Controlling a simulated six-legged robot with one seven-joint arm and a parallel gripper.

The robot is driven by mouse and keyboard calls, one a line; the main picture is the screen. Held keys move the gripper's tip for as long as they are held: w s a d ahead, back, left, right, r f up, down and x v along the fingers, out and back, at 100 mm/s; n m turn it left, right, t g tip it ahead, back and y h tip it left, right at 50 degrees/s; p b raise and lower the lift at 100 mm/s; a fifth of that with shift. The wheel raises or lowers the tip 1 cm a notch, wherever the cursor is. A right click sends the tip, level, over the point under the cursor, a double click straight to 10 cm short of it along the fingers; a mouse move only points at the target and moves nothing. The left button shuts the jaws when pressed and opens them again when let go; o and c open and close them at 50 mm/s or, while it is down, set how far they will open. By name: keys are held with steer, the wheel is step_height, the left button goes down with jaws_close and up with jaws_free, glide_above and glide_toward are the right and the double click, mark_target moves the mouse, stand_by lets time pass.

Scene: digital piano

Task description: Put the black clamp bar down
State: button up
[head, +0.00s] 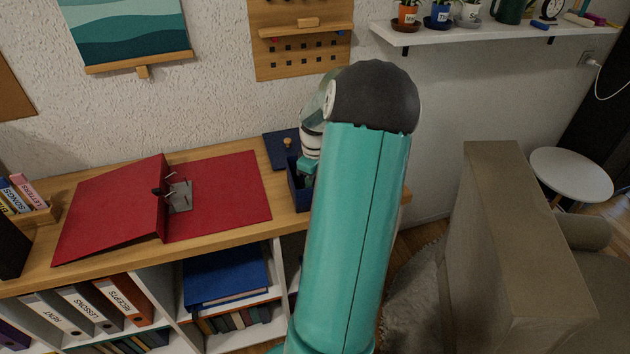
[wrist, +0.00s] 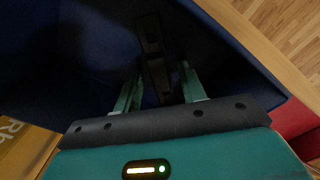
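The black clamp bar (wrist: 152,40) lies inside a dark blue box (wrist: 245,58) in the wrist view. My gripper (wrist: 162,74) reaches into the box with its two green fingers apart, one on each side of the bar's near end. A gap shows between the bar and the right finger; the left finger is close to the bar. In the head view my gripper (head: 307,166) is low over the open blue box (head: 297,195) on the shelf top. My arm hides much of the box there, and the bar is not visible.
An open red binder (head: 235,190) with a metal ring mechanism (head: 180,196) lies left of the box on the wooden shelf top (head: 130,265). A blue lid with a knob (head: 280,150) lies behind the box. A sofa (head: 510,240) stands at right.

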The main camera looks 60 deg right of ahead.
step_height(320, 180, up, 12)
steer(key=w+a+r+h, duration=0.1)
steer(key=w+a+r, duration=0.25)
steer(key=a, duration=0.25)
steer(key=w+a+r, duration=0.2)
steer(key=w+a, duration=0.2)
steer(key=a, duration=0.2)
steer(key=a+r+t+h, duration=0.1)
steer(key=a+r+t, duration=0.25)
steer(key=a, duration=2.05)
steer(key=s+a+t+y, duration=0.2)
steer(key=s+a, duration=0.4)
steer(key=a, duration=0.5)
steer(key=shift+a+f+n, duration=0.2)
steer(key=shift+a+n, duration=0.1)
steer(key=shift+a, duration=0.1)
